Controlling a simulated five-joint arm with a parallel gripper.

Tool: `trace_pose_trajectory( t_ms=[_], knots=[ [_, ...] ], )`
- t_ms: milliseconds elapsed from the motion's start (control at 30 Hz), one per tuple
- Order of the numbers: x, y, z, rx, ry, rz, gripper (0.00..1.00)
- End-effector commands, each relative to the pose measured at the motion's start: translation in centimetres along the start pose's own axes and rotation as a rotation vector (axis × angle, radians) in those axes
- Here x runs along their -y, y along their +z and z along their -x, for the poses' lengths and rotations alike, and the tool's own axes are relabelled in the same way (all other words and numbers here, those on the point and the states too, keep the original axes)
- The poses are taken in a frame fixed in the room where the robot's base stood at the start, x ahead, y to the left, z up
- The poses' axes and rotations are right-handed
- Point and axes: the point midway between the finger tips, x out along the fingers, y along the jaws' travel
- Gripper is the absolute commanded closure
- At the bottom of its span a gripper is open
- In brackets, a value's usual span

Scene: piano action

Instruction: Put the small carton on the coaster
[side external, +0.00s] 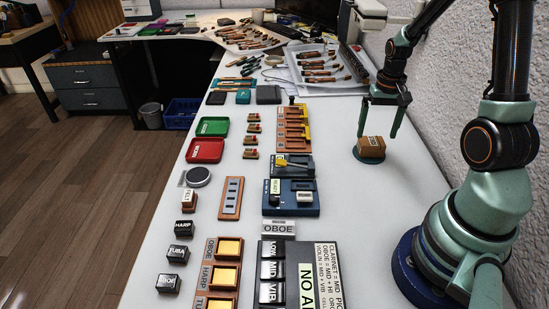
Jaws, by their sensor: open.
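The small carton (371,144) is a brown box with a pale label. It sits on the dark teal round coaster (362,159), whose rim shows below and beside it at the right of the table. My gripper (377,136) is open above the carton. One finger hangs to the left of the carton's top and the other to the right. Whether either finger touches the carton is hard to tell from this side. Part of the coaster is hidden under the carton.
Blue devices (291,198) and an orange-brown rack (293,129) stand left of the coaster. A red tray (205,150) and a green tray (213,127) lie farther left. A clear tray of tools (320,68) is behind. The white tabletop right of the coaster is clear.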

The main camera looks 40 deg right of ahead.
Motion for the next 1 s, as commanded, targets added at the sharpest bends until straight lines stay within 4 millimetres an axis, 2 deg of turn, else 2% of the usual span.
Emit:
trace_pose_trajectory(
  t_ms=[33, 200, 433, 533, 667, 767, 900, 1000],
  knots=[
    [0.0, -0.2, 1.2, -0.007, -0.001, 0.0, 0.0],
    [0.0, -0.1, 4.2, -0.006, -0.001, 0.0, 0.0],
    [0.0, -0.1, 6.5, -0.003, 0.0, 0.001, 0.0],
    [0.7, 0.2, 7.3, -0.017, -0.003, 0.024, 0.0],
    [3.4, 1.4, 9.4, -0.078, -0.015, 0.121, 0.0],
    [6.3, 3.3, 11.7, -0.15, -0.034, 0.238, 0.0],
    [9.9, 6.8, 14.4, -0.253, -0.072, 0.411, 0.0],
    [11.9, 9.5, 16.0, -0.323, -0.106, 0.529, 0.0]
  ],
)
